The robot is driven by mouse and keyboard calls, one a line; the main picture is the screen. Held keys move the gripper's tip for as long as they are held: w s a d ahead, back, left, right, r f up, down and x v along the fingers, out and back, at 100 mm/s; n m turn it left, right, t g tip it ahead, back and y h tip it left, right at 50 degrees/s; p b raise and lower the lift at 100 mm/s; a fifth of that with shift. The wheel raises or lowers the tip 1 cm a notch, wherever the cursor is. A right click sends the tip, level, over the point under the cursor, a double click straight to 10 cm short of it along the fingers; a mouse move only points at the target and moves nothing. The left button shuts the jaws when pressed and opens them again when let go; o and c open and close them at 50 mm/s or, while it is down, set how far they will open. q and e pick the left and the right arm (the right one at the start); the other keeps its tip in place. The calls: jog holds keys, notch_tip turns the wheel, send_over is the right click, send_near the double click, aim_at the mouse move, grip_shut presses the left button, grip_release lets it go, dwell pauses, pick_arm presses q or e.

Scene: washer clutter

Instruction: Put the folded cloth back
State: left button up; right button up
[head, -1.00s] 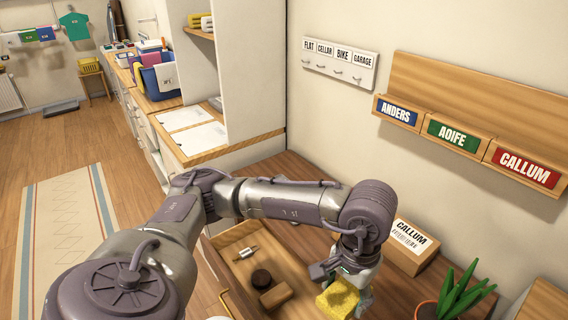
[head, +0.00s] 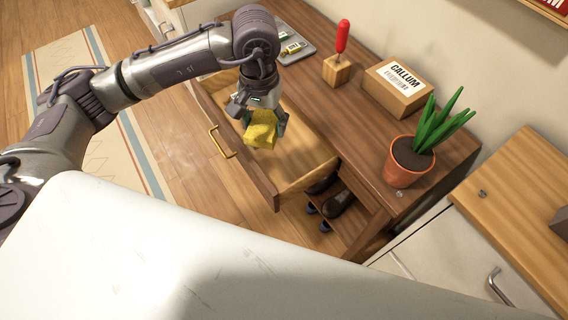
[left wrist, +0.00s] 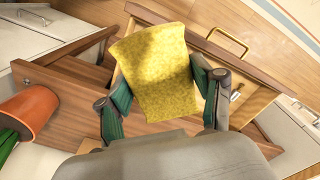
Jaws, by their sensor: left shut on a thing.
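The folded yellow cloth (head: 261,130) is held by my left gripper (head: 262,118), above the open wooden drawer (head: 290,170). In the left wrist view, the cloth (left wrist: 165,70) sits between the two green-padded fingers of the left gripper (left wrist: 165,100). The drawer (left wrist: 245,95) shows behind and below it. The cloth and gripper hide part of the drawer's inside. My right gripper is not in view.
A box labelled CALLUM (head: 397,88), a potted plant (head: 409,160) and a red-handled tool in a wooden block (head: 338,65) stand on the desk top (head: 360,130). A grey tray (head: 293,48) lies at the back. Dark shoes (head: 338,203) sit on a rack below the desk.

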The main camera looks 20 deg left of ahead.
pick_arm(q)
jog(key=w+f+b, duration=0.2)
jog(key=w+f, duration=0.2)
jog(key=f, duration=0.3)
jog(key=b, duration=0.5)
send_over(279, 158)
notch_tip(279, 158, down, 8)
jog(key=shift+n, duration=0.4)
notch_tip(279, 158, down, 5)
jog(key=shift+w+f+p, duration=0.1)
jog(key=shift+p, duration=0.45)
jog(key=shift+d+f, duration=0.1)
jog(key=shift+f, duration=0.45)
notch_tip(279, 158, down, 2)
jog(key=shift+f, duration=0.75)
jog(key=o, duration=1.4)
jog(key=shift+o, duration=0.6)
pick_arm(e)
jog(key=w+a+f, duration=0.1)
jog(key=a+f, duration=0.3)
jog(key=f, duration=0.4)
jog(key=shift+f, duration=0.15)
pick_arm(q)
jog(key=shift+r, duration=0.1)
